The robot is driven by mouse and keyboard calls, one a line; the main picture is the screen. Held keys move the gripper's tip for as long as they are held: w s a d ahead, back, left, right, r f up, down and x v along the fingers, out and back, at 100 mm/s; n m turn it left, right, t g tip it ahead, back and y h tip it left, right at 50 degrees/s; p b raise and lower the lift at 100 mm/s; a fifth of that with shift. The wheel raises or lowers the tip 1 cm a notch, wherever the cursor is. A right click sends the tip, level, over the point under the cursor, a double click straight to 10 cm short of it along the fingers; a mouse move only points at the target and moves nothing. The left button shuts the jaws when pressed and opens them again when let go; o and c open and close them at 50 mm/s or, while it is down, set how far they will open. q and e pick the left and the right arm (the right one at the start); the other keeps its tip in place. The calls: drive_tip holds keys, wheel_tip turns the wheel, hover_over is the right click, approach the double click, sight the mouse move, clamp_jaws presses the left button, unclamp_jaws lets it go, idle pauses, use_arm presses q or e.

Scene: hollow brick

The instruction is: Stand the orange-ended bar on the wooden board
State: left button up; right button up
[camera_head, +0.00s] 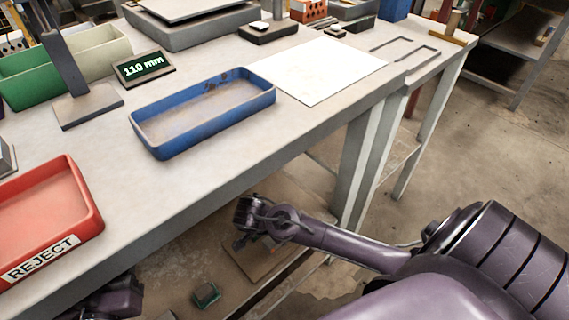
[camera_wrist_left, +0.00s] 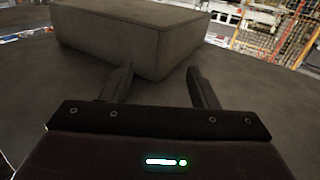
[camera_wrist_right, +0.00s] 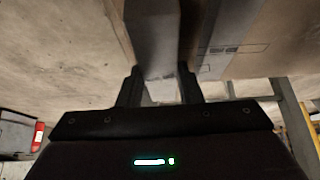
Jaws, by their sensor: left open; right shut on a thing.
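The wooden board (camera_head: 277,262) lies below the worktable, partly covered by my right gripper in the head view. My right gripper (camera_head: 241,243) is low, in front of the table's edge and over the board in that picture. In the right wrist view my right gripper (camera_wrist_right: 158,74) is shut on a grey bar-like piece (camera_wrist_right: 153,35), blurred and cut off by the frame. No orange end is visible, so I cannot tell its tilt or whether it touches the board. My left gripper (camera_wrist_left: 160,80) is open and empty, facing a large grey block (camera_wrist_left: 125,38).
The worktable holds a blue tray (camera_head: 205,132), a red REJECT tray (camera_head: 45,218), a white sheet (camera_head: 318,70) and a "110 mm" sign (camera_head: 143,68). A small green object (camera_head: 206,294) lies below the table. Table legs (camera_head: 362,165) stand right of my right gripper.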

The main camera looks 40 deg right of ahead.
use_arm(q)
wheel_tip(320, 180, up, 8)
drive_tip(key=t+h, duration=0.1)
drive_tip(key=t, duration=0.2)
drive_tip(key=shift+s+a+t+b, duration=0.2)
drive_tip(key=shift+a+t+b, duration=0.15)
drive_tip(key=shift+t, duration=0.05)
use_arm(e)
wheel_tip(320, 180, down, 2)
drive_tip(key=shift+f, duration=0.25)
use_arm(q)
drive_tip(key=shift+f+h, duration=0.1)
drive_tip(key=shift+h, duration=0.2)
use_arm(e)
drive_tip(key=o, duration=1.2)
drive_tip(key=shift+f, duration=0.1)
drive_tip(key=shift+c, duration=0.2)
